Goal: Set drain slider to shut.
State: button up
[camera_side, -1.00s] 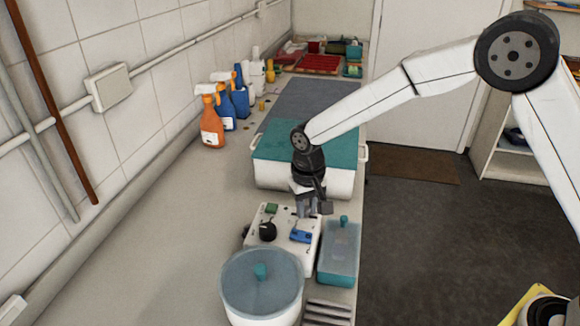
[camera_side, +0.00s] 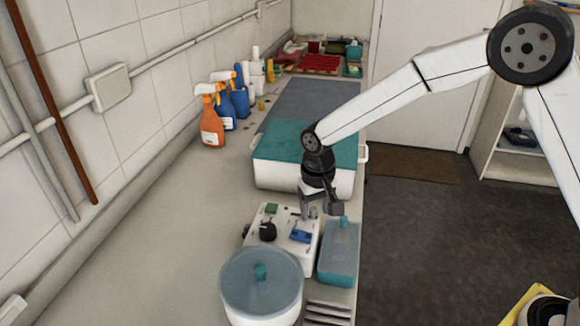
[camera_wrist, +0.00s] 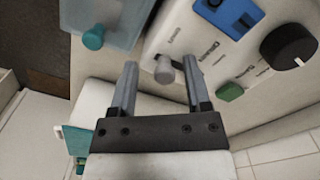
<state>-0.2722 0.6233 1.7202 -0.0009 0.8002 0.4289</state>
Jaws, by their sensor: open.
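A white control panel (camera_side: 274,244) on the counter carries a blue sliding part (camera_side: 301,236), a black knob (camera_side: 267,231), a green button (camera_side: 271,208) and a grey peg (camera_wrist: 165,72). The blue part (camera_wrist: 228,15) also shows at the top of the wrist view. The panel's labels are too blurred to tell which control is the drain slider. My gripper (camera_side: 319,209) is over the panel's far right corner. In the wrist view my gripper (camera_wrist: 160,66) is open, with the grey peg in line between its fingertips. I cannot tell whether they touch it.
A teal lidded box (camera_side: 340,252) stands close to the panel's right side. A round lidded pot (camera_side: 261,285) stands in front. A large teal-topped bin (camera_side: 305,150) is behind. Spray bottles (camera_side: 211,125) line the wall. The counter at left is free.

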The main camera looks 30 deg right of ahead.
aim_at(316, 209)
jog(key=shift+r, duration=3.95)
jog(key=s+d+f+n+t, duration=0.1)
jog(key=s+d+f, duration=0.1)
jog(key=s+d, duration=0.4)
jog(key=s+d+f+t, duration=0.1)
jog(key=s+d+f, duration=0.2)
jog(key=s+d, duration=0.3)
jog(key=s, duration=0.5)
jog(key=shift+s+d+n+t, duration=0.25)
jog(key=shift+d+n+t, duration=0.05)
jog(key=shift+d+n, duration=0.1)
